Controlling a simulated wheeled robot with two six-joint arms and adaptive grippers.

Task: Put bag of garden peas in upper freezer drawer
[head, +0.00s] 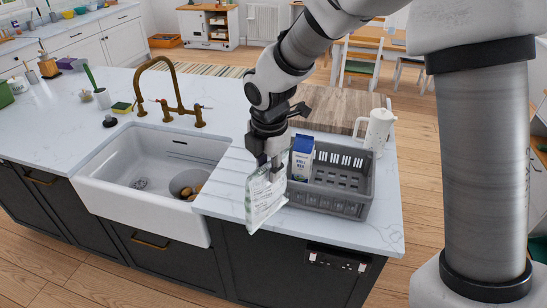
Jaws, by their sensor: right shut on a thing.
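My right gripper (271,171) is shut on a pale white-green bag (265,197). I take it for the bag of garden peas, though its print is too small to read. The bag hangs upright below the fingers, in front of the left end of a grey crate, over the counter's front edge. Part of its top is hidden by the gripper. My left gripper is not in view. No freezer drawer can be made out in this view.
The grey crate (345,205) holds a blue and white carton (302,157). A white jug (378,131) stands behind it, beside a wooden board (335,108). A white sink (140,195) with a brass tap (176,98) lies to the left. Wooden floor (425,150) is clear on the right.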

